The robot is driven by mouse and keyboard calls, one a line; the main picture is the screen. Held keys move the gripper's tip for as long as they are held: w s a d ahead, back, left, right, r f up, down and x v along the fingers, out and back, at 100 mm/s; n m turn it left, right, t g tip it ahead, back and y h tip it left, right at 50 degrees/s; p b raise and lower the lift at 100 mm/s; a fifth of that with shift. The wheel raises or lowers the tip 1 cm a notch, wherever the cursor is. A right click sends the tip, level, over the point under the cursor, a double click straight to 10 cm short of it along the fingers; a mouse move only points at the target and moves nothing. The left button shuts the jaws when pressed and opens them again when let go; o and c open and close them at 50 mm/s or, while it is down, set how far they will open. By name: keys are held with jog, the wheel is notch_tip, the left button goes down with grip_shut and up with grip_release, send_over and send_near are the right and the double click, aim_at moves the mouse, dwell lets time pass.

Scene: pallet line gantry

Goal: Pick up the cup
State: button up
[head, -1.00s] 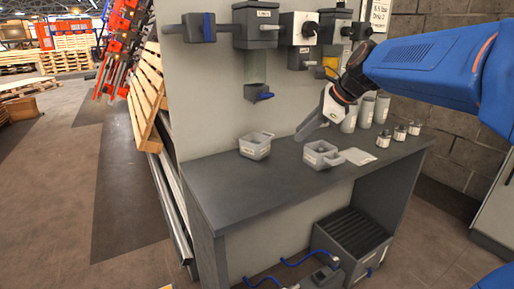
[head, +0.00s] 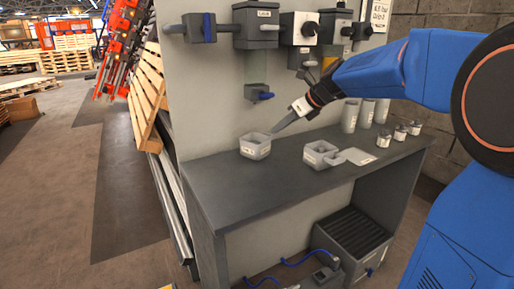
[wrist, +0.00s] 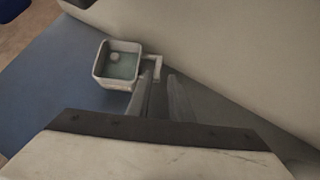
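A square, light grey cup (head: 255,147) with a label stands on the left part of the grey bench top. In the wrist view the same cup (wrist: 103,72) is seen from above, with a greenish inside, a small pale round patch in it and a handle on its right side. My gripper (head: 274,129) points down and left, just above and to the right of the cup. In the wrist view my gripper (wrist: 160,80) has two fingers apart with nothing between them. The fingertips are close to the handle; whether they touch it cannot be told.
A second grey container (head: 316,160) and a flat pale plate (head: 357,157) stand further right on the bench (head: 220,185). Grey cylinders (head: 350,117) and small labelled bottles (head: 400,133) are at the right. A wall panel (head: 205,110) with boxes rises behind.

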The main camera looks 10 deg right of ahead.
aim_at(270, 134)
jog(key=shift+x, duration=3.8)
jog(key=shift+s+a, duration=0.1)
jog(key=shift+a, duration=0.05)
grip_shut()
